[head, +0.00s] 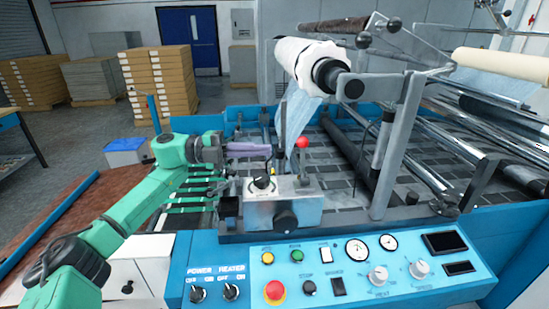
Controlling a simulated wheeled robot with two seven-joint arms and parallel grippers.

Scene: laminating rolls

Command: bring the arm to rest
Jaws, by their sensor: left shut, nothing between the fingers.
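My left arm (140,205), green with dark joints, comes in from the lower left. My left gripper (262,150) has greyish-purple fingers and points to the right. It is shut and empty. In this view it appears just above and behind a metal block with black knobs (262,212), near a red ball-topped lever (302,142). I cannot tell whether it touches anything. My right gripper is not in view.
The blue laminating machine's control panel (345,262) fills the front. A white film roll (300,58) hangs above the gripper on a metal frame (400,130). A reddish-brown table (50,215) is at left. Stacked boxes (170,75) stand behind on open floor.

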